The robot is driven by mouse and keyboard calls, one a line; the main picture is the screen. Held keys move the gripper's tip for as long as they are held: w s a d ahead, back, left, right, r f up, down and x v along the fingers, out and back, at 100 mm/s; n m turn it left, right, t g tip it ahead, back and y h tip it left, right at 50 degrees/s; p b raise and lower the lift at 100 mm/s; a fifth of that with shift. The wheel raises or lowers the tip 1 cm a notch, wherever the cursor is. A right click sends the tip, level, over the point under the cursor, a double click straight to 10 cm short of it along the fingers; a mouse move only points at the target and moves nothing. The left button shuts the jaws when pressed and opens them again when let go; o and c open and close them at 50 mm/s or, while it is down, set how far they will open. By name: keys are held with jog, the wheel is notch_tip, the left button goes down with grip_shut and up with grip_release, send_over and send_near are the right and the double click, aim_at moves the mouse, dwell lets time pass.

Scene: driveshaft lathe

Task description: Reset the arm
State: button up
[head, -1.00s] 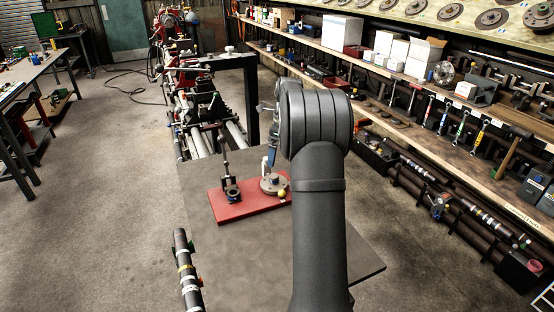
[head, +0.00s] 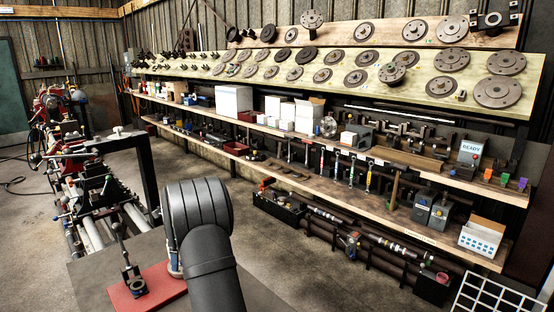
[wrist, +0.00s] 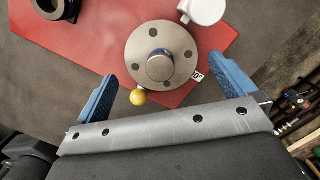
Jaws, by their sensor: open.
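My arm (head: 205,240) rises from the bottom of the head view and hides my gripper there. Just beyond the fingertips, a round grey flange (wrist: 162,80) with several dark holes and a raised centre sits on the red plate (wrist: 85,45). The red plate also shows in the head view (head: 160,287), partly hidden by my arm. I cannot tell my gripper's height above the flange.
A yellow ball knob (wrist: 138,98) and a white cylinder (wrist: 206,10) are beside the flange. A dark ring part (wrist: 50,8) stands on the plate's far left. In the head view a clamp-like part (head: 134,280) stands on the plate. The lathe (head: 95,185) is at left; shelves (head: 340,155) line the right.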

jog(key=f, duration=0.3)
jog(key=shift+a+f, duration=0.15)
jog(key=shift+a, duration=0.05)
jog(key=shift+r, duration=2)
jog(key=shift+f, duration=0.1)
